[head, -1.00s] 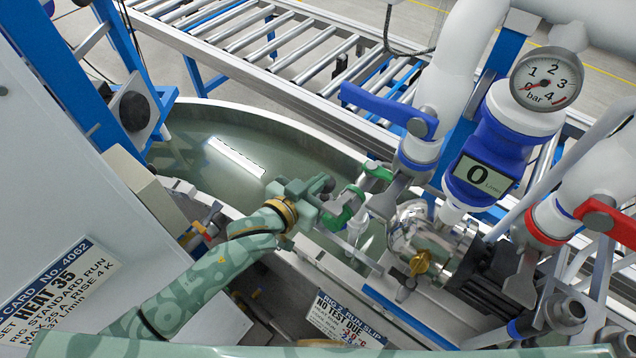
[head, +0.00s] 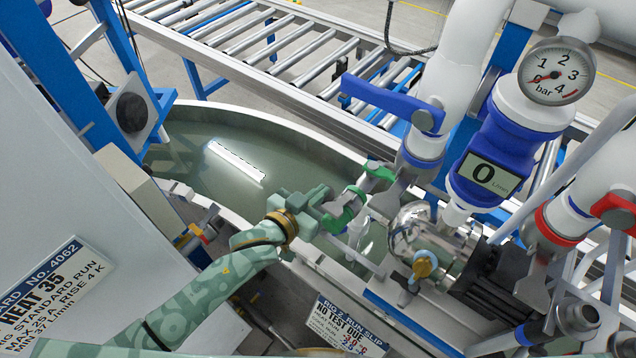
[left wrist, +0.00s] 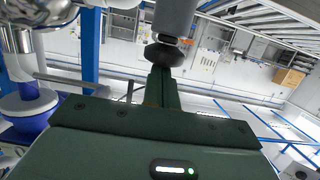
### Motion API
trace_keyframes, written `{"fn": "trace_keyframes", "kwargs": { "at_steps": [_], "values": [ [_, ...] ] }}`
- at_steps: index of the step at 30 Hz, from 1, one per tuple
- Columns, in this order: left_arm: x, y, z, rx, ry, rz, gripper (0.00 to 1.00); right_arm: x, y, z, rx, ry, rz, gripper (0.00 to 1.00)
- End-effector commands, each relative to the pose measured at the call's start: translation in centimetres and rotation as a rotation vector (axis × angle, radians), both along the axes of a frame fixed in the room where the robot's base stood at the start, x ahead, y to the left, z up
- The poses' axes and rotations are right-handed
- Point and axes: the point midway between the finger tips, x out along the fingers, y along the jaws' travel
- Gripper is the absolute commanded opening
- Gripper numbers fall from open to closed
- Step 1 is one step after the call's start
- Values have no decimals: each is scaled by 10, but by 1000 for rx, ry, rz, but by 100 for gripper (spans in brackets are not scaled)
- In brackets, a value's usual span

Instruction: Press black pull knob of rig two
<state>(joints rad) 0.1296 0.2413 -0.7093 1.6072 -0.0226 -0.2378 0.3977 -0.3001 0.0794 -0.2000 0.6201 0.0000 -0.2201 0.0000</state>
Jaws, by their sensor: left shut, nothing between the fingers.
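My left gripper (head: 326,208) reaches in from the left, beside the green-ringed valve (head: 346,216) on the pipework of rig two. Its closed fingers (left wrist: 160,88) point away from the camera in the left wrist view, with nothing between them. A dark round knob (left wrist: 165,55) on the end of a grey cylinder (left wrist: 174,18) is straight ahead of the fingertips, very close; I cannot tell whether they touch. In the head view I cannot make out this knob near my gripper. My right gripper is not in view.
A rig 2 slip (head: 345,325) hangs below the metal pump (head: 425,235). A blue lever valve (head: 425,120), flow meter (head: 485,172), pressure gauge (head: 556,72) and red-handled valve (head: 612,206) crowd the right. A water tank (head: 200,150) lies behind my arm, and a roller conveyor (head: 250,40) beyond.

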Motion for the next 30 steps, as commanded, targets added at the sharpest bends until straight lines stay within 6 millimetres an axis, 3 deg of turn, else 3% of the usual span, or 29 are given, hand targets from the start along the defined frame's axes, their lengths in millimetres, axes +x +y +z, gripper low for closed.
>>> {"fn": "trace_keyframes", "kwargs": {
  "at_steps": [5,12,21,30],
  "values": [
    [-1,2,8,6,7,1,0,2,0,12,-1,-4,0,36],
    [1,12,49,6,2,5,0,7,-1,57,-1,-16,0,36],
    [-54,50,57,2,3,3,0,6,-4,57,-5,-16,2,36],
    [-74,65,64,0,0,4,0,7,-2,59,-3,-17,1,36]
  ]
}}
